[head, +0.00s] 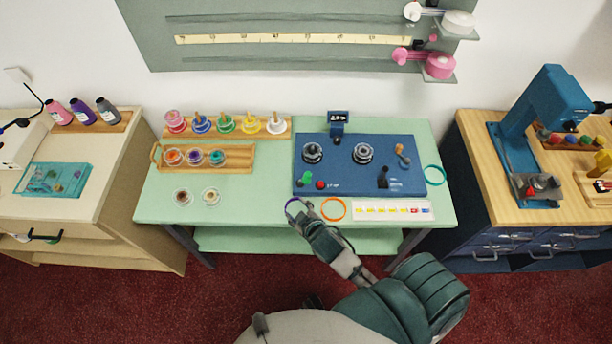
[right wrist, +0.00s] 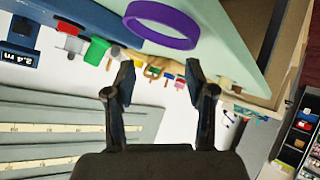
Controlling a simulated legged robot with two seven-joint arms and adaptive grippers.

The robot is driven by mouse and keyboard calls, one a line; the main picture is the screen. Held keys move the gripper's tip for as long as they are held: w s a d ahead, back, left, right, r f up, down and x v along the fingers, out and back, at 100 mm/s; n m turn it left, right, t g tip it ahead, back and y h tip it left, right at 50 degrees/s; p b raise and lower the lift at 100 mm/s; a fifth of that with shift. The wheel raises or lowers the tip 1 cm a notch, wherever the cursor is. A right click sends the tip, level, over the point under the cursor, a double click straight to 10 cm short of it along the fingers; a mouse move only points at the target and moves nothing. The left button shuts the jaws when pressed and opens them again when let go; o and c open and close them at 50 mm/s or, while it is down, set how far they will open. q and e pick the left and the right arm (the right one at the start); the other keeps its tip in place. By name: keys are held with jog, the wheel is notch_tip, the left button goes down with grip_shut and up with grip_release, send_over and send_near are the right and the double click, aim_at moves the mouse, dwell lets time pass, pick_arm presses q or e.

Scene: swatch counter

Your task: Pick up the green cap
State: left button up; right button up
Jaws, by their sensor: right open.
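A small green cap (head: 306,177) sits on the blue board (head: 345,181), left of a red knob (head: 320,184). In the right wrist view a green piece (right wrist: 97,50), seemingly this cap, shows up and left of the fingers, next to a red one (right wrist: 70,38). My right gripper (head: 299,207) is at the counter's front edge, in front of the cap and apart from it. Its two fingers (right wrist: 160,74) are spread, with nothing between them. My left gripper is not in view.
A purple ring (head: 290,203) lies by my right gripper; it also shows in the right wrist view (right wrist: 160,36). An orange ring (head: 334,219) and a white strip (head: 392,210) lie to the right. Wooden racks (head: 238,167) with colored pots stand left of the board.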

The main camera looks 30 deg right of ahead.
jog(key=w+a+r+n+t+y, duration=0.4)
jog(key=w+r+n, duration=0.15)
jog(key=r, duration=0.45)
jog(key=w+a+r+n+t+y, duration=0.35)
jog(key=w+r+n+t, duration=0.2)
jog(key=r, duration=0.35)
jog(key=s+a+r+n+g+y, duration=0.1)
jog(key=a+r+n+g+y, duration=0.2)
jog(key=a+n+g+y, duration=0.5)
jog(key=s+a+r+n+g+y, duration=0.1)
jog(key=a+r+n+g+y, duration=0.3)
jog(key=n, duration=0.8)
jog(key=n+g+h, duration=0.8)
jog(key=g+h, duration=0.1)
jog(key=h, duration=0.9)
send_over(309, 173)
notch_tip(309, 173, down, 20)
jog(key=shift+w+d+r, duration=0.1)
jog(key=shift+f, duration=0.65)
jog(key=f, duration=0.4)
jog(key=shift+a+f+p, duration=0.25)
jog(key=shift+f+p, duration=0.1)
jog(key=shift+f, duration=0.05)
jog(key=c, duration=0.3)
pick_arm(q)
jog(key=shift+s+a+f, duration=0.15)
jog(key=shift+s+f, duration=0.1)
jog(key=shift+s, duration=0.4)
pick_arm(e)
jog(key=c, duration=0.5)
